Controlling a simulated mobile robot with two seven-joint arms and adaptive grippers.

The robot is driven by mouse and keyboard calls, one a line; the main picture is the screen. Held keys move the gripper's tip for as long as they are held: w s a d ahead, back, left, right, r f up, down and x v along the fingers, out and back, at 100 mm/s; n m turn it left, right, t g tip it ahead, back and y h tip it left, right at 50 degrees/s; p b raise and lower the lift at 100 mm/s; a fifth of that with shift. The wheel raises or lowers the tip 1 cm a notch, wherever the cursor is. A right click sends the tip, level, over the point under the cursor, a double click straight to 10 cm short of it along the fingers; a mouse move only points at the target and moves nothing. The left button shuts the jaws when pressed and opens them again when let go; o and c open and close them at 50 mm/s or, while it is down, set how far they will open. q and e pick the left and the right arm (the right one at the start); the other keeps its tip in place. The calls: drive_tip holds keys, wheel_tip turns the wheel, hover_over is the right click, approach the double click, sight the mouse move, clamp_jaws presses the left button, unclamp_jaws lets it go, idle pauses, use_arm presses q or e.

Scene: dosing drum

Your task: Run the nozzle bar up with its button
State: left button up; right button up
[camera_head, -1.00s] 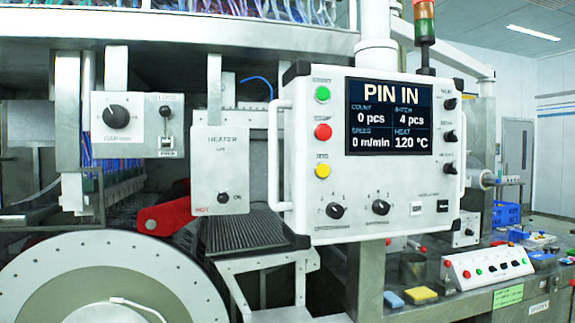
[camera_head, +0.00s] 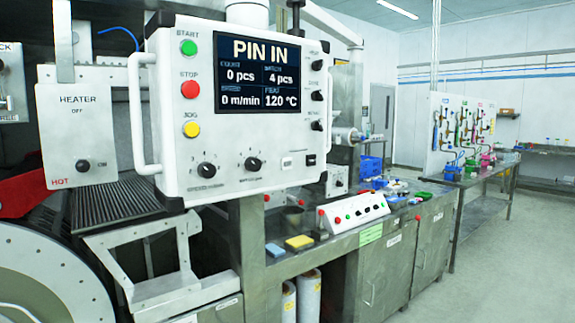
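The white control panel (camera_head: 235,165) hangs at the left centre, with a screen (camera_head: 257,75) reading PIN IN, 0 pcs, 4 pcs, 0 m/min and 120 °C. Green START (camera_head: 188,47), red STOP (camera_head: 190,89) and yellow JOG (camera_head: 191,129) buttons run down its left side. A small sloped button box (camera_head: 353,212) with red, green and dark buttons stands on the bench to the right. I cannot read which button is for the nozzle bar, and I cannot make out the bar itself. Neither gripper is in view.
A heater box (camera_head: 76,135) marked OFF and HOT hangs left of the panel. The large drum (camera_head: 45,270) is at lower left. A blue and a yellow sponge (camera_head: 299,242) lie on the bench. A pegboard (camera_head: 461,130) stands behind. The floor at right is clear.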

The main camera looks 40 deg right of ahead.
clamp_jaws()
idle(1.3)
